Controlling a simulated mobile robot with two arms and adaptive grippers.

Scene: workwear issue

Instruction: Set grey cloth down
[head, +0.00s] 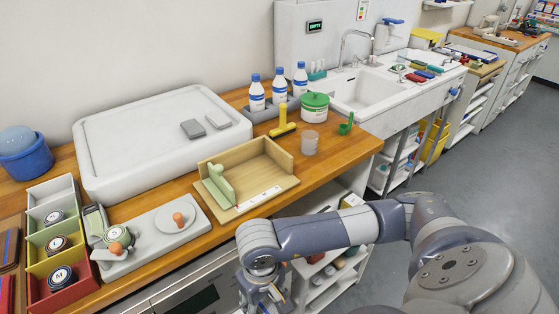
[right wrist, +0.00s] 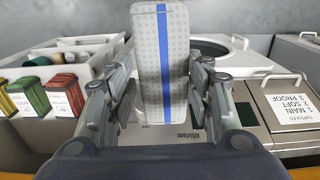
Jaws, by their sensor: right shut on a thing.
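A grey checked cloth with a blue stripe (right wrist: 160,90) is in my right gripper (right wrist: 160,105), between its two fingers in the right wrist view. It stands up lengthwise from the fingers towards the top of that view. In the head view my right gripper (head: 265,297) hangs at the bottom edge, in front of the wooden counter. I cannot make out the cloth there. My left gripper is in neither view.
The wooden counter (head: 335,143) carries a white tray-like slab (head: 120,125) with two grey blocks, a wooden corner tray (head: 265,190), a coloured compartment box (head: 88,272) and bottles. In the right wrist view, a card (right wrist: 294,112) is at the right.

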